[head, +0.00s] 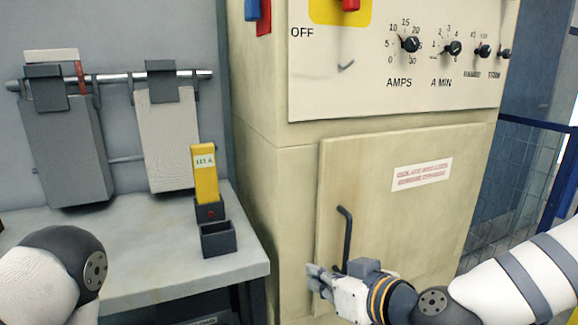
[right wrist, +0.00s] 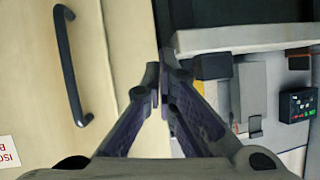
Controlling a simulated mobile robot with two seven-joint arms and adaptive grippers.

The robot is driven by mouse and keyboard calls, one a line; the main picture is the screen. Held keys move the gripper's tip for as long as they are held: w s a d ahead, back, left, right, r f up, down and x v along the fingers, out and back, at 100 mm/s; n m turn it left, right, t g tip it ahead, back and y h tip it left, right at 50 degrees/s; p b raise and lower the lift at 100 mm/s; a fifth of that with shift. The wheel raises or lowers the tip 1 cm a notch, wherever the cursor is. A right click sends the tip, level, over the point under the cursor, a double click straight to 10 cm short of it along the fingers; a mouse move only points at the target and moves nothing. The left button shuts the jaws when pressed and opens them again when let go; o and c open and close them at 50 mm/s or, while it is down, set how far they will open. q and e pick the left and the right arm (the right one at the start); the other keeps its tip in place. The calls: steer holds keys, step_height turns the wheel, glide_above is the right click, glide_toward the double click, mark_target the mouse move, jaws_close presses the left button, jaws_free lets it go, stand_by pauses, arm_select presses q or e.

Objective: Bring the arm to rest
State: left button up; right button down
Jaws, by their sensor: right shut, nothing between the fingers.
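My right arm comes in from the right in the head view. Its right gripper (head: 318,280) is in front of the lower part of the beige cabinet door, near the black door handle (head: 345,238). In the right wrist view the fingers of the right gripper (right wrist: 160,88) are together with nothing between them. The handle (right wrist: 70,65) stands to the left of the fingers there, apart from them. A rounded part of my left arm (head: 70,270) shows at the lower left of the head view; its gripper is out of view.
The beige cabinet (head: 270,190) carries dials and a closed door (head: 400,205). On the left, a grey bench (head: 130,250) holds a yellow device (head: 205,175) in a dark holder and an empty dark holder (head: 218,240). Two racks hang from a rail (head: 120,77). A blue fence (head: 540,150) stands right.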

steer(key=s+d+f+m+g+h, duration=0.3)
steer(key=s+f+g, duration=0.4)
steer(key=s+f, duration=1.2)
steer(key=s+d+f+m+g+h, duration=0.1)
steer(key=s+d+f+g+h, duration=0.1)
steer(key=s+d+f, duration=0.2)
steer(key=s+d+f+m+g+h, duration=0.1)
steer(key=s+d+f+g+h, duration=0.1)
steer(key=s+d, duration=0.8)
steer(key=s+f+g, duration=0.1)
steer(key=s+f, duration=0.1)
steer(key=s, duration=0.2)
